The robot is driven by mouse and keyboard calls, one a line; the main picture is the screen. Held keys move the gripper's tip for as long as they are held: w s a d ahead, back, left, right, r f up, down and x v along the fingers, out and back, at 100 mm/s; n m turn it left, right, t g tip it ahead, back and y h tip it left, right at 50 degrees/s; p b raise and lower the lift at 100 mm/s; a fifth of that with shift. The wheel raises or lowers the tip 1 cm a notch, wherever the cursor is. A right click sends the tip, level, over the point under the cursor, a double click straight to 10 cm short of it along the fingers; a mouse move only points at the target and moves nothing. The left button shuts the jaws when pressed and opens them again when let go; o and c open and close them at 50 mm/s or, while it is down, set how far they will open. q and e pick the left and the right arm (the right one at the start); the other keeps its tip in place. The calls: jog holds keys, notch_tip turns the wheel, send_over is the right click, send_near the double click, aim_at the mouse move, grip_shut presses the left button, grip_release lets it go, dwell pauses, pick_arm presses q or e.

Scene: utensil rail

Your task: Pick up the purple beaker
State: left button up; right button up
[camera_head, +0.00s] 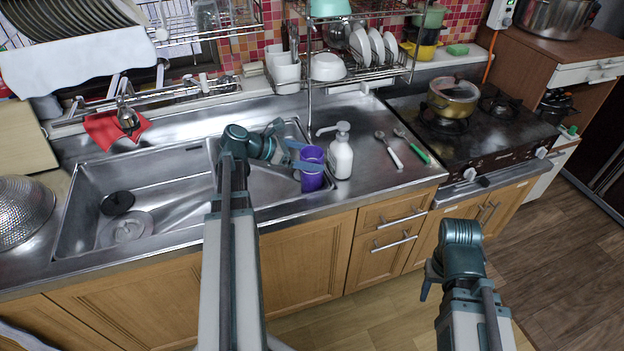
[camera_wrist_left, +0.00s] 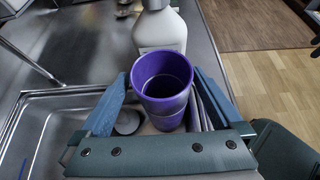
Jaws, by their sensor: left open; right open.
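The purple beaker (camera_head: 312,169) stands upright on the counter strip at the right end of the sink, just in front of the white pump bottle. My left gripper (camera_head: 303,158) reaches it from the left with its fingers at either side of it. In the left wrist view the beaker (camera_wrist_left: 163,90) is between the two spread fingers, its open top facing the camera. The left gripper is open, and whether a finger touches the beaker cannot be told. My right gripper (camera_head: 426,288) hangs low in front of the cabinets, away from the counter; its fingertips are mostly hidden.
The white pump bottle (camera_head: 340,157) stands close behind the beaker and also shows in the left wrist view (camera_wrist_left: 160,28). Two utensils (camera_head: 389,150) lie to the right. The sink (camera_head: 160,190) lies left. A dish rack (camera_head: 360,73) stands behind.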

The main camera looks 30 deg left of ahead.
pick_arm(q)
jog(key=b+x, duration=0.1)
jog(key=x, duration=0.3)
jog(key=shift+d+f+b, duration=0.15)
jog(key=shift+f+b, duration=0.1)
jog(key=shift+b, duration=0.15)
jog(key=shift+s+r, duration=0.1)
grip_shut()
